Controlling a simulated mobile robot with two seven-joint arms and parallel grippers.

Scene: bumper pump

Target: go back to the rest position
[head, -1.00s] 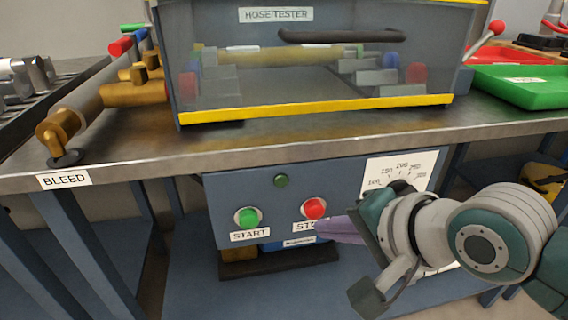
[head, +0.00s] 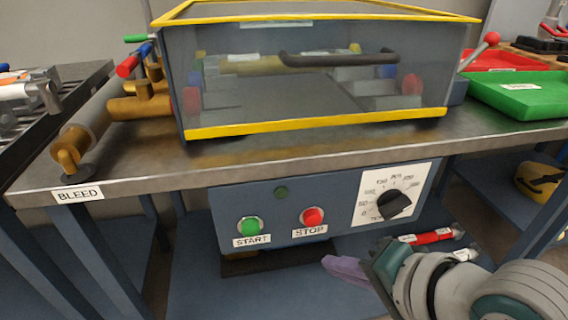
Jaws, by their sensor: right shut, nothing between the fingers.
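My right gripper (head: 343,268) is at the lower right of the head view, its purple fingers shut and empty. It is in front of and below the control panel (head: 280,233), apart from it. The panel carries a green START button (head: 249,226), a red STOP button (head: 313,216) and a black dial (head: 394,204) on a white scale. My left gripper is not in the view.
The hose tester (head: 300,75), a clear box with yellow edges, stands on the metal bench (head: 330,148). Brass fittings and a BLEED label (head: 78,194) are at its left. Green tray (head: 520,93) at right. Red-ended part (head: 432,237) lies on the lower shelf.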

